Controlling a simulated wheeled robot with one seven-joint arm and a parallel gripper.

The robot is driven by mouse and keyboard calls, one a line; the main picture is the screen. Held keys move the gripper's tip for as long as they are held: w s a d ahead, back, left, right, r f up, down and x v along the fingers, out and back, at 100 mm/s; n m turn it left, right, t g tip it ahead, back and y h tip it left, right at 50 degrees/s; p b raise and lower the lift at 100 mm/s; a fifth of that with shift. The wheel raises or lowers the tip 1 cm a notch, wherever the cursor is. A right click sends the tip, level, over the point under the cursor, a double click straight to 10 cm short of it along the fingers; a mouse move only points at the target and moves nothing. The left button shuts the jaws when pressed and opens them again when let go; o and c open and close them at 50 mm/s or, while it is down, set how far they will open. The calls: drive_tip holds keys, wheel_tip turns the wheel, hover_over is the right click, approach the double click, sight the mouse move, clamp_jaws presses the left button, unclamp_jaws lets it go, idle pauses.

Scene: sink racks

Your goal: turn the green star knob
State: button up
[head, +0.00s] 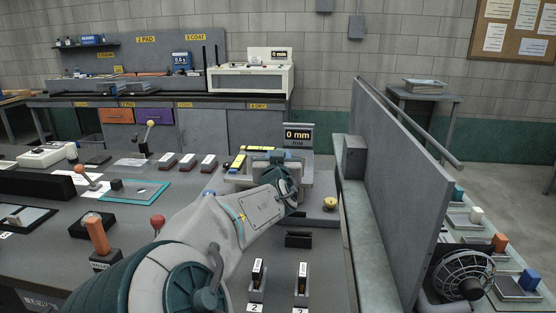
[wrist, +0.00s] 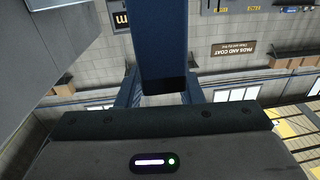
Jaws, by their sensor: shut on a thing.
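I cannot make out a green star knob in either view; my arm and gripper cover part of the bench device. My gripper (head: 272,165) is at the grey bench device with the "0 mm" display (head: 298,135), just left of and below that display. In the wrist view my gripper (wrist: 162,92) is shut on a dark blue bar (wrist: 162,40) with a black end, seen between its fingers. What the bar belongs to is unclear.
A grey upright panel (head: 400,180) stands close to the right of my arm. A yellow knob (head: 330,203) sits right of my wrist. A red ball knob (head: 158,222) and an orange handle (head: 97,234) stand at left. Two small numbered switches (head: 257,272) are in front.

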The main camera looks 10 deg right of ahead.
drive_tip(key=shift+d+f+n+y+b, duration=0.1)
drive_tip(key=shift+d+n+y+b, duration=0.1)
drive_tip(key=shift+n+y+b, duration=1.05)
drive_tip(key=shift+d+n+y+b, duration=0.2)
drive_tip(key=shift+n+y+b, duration=0.4)
drive_tip(key=shift+y, duration=1.25)
drive_tip(key=shift+d+n+g+y+p, duration=0.15)
drive_tip(key=shift+n+g+y+p, duration=0.3)
drive_tip(key=shift+n+y, duration=1.25)
drive_tip(key=n+g+y+p, duration=0.1)
drive_tip(key=y+p, duration=0.1)
drive_tip(key=n+g+y+p, duration=0.2)
drive_tip(key=y, duration=0.1)
drive_tip(key=n+g+y+p, duration=0.2)
drive_tip(key=y, duration=0.1)
drive_tip(key=shift+w+d, duration=0.3)
drive_tip(key=shift+d, duration=0.05)
drive_tip(key=n+g+y+p, duration=0.1)
drive_tip(key=n+g+p, duration=0.1)
drive_tip(key=n+g+y+p, duration=0.2)
drive_tip(key=g, duration=0.1)
drive_tip(key=shift+w+d+p, duration=0.1)
drive_tip(key=shift+w+p, duration=0.1)
drive_tip(key=shift+p, duration=0.1)
drive_tip(key=shift+f+n+g+y+p, duration=0.1)
drive_tip(key=shift+n+g+y+p, duration=0.25)
drive_tip(key=shift+g, duration=0.2)
drive_tip(key=shift+f, duration=0.1)
drive_tip(key=o, duration=1)
drive_tip(key=shift+c, duration=0.2)
